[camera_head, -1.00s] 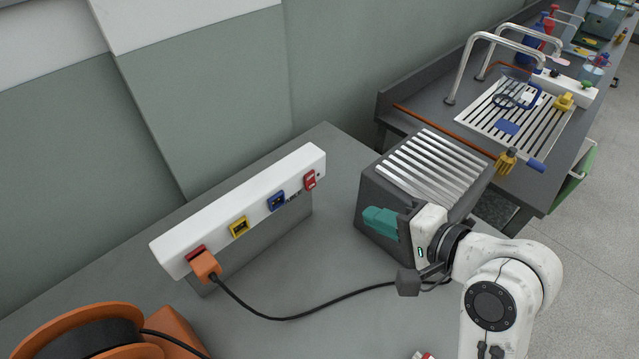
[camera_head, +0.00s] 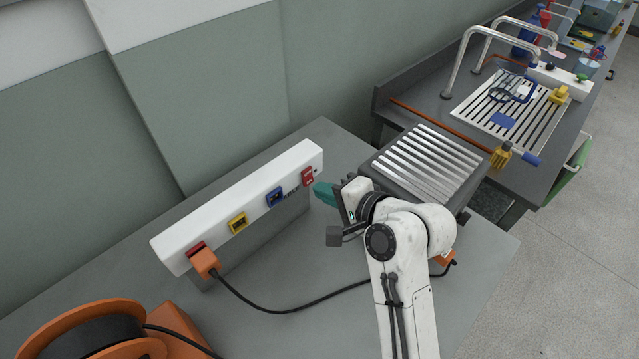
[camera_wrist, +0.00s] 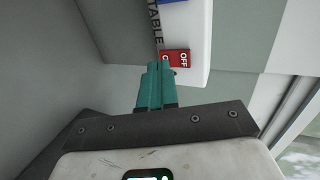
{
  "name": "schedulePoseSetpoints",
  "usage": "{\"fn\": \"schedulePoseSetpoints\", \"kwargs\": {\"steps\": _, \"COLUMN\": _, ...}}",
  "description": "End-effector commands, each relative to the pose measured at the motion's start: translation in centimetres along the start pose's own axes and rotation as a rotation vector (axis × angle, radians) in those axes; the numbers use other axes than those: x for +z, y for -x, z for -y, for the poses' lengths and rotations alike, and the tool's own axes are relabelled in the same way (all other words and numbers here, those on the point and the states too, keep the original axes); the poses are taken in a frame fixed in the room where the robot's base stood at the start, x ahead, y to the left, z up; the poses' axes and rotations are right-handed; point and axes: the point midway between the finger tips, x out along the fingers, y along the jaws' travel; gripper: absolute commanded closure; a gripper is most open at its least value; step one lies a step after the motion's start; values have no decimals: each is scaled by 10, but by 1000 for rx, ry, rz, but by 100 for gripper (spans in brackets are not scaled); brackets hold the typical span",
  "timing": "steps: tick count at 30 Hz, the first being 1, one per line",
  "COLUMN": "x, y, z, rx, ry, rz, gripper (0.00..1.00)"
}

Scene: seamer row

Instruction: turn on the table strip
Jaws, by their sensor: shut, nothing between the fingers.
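The table strip (camera_head: 240,205) is a long white bar on a grey stand, with red, yellow and blue sockets along its face. Its red switch (camera_head: 307,176) sits at the right end; in the wrist view the switch (camera_wrist: 176,58) shows the word OFF, and its other end is partly hidden by my fingertips. My gripper (camera_head: 318,192) has teal fingers, shut and empty, pointing at the switch. In the wrist view the fingertips (camera_wrist: 160,66) overlap the switch's lower edge; I cannot tell whether they touch it.
An orange plug (camera_head: 205,262) sits in the strip's left socket, its black cable crossing the table. An orange cable reel (camera_head: 75,335) stands at the front left. A grey box with a ribbed top (camera_head: 425,165) stands behind my arm. The wall is close behind the strip.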

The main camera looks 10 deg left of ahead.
Motion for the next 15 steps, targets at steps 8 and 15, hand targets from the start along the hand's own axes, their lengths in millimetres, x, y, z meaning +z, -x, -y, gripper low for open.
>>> {"fn": "schedulePoseSetpoints", "kwargs": {"steps": 8, "x": 0, "y": -19, "z": 5, "rx": 1, "ry": 0, "rz": 0, "gripper": 100}}
{"fn": "schedulePoseSetpoints", "kwargs": {"steps": 15, "x": 0, "y": -19, "z": 5, "rx": 1, "ry": -1, "rz": -1, "gripper": 100}}
